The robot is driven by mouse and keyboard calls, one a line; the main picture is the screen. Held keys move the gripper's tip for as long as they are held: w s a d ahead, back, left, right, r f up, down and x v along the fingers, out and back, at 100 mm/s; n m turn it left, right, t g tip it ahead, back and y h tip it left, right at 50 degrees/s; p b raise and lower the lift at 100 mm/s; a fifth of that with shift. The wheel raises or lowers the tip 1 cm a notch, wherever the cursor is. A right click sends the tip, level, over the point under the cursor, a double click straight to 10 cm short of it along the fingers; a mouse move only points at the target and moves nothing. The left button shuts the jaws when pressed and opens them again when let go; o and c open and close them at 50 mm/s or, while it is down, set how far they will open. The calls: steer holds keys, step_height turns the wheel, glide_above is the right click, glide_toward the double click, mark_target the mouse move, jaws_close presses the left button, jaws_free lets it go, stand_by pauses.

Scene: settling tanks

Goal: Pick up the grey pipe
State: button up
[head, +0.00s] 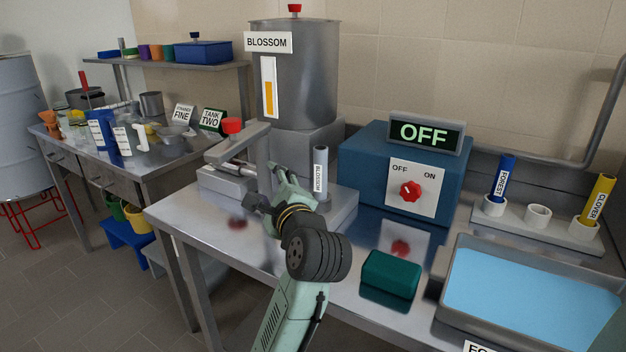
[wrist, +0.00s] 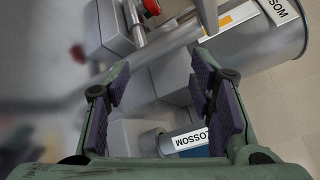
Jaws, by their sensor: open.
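The grey pipe (head: 321,160) stands upright on a grey block, with a white BLOSSOM label on its side. In the head view it is just right of my gripper (head: 268,198), and its foot is partly hard to make out. In the wrist view the pipe (wrist: 167,144) shows low in the picture, partly covered by my gripper's right finger and base. My gripper (wrist: 160,78) is open, with its purple pads apart and nothing held between them. The pipe is not between the fingertips.
A grey BLOSSOM tank (head: 310,80) stands behind on a block. A red-topped valve arm (head: 232,127) is left of the gripper. A blue switch box (head: 360,160) reading OFF is right of the pipe. A green block (head: 390,274) and a water tray (head: 445,300) are farther right.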

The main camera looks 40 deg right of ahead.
mark_target(323, 164)
steer(key=s+d+r+m, duration=0.3)
steer(key=s+d+m, duration=0.5)
steer(key=s+m, duration=0.3)
steer(key=shift+m+t+h, duration=0.4)
steer(key=shift+m, duration=0.1)
steer(key=p+x, duration=0.1)
steer(key=x, duration=0.5)
steer(key=shift+d+f, duration=0.15)
steer(key=shift+p+x, duration=1.05)
steer(key=shift+x, duration=1.75)
steer(key=shift+d+f, duration=0.15)
steer(key=shift+f, duration=0.05)
jaws_close()
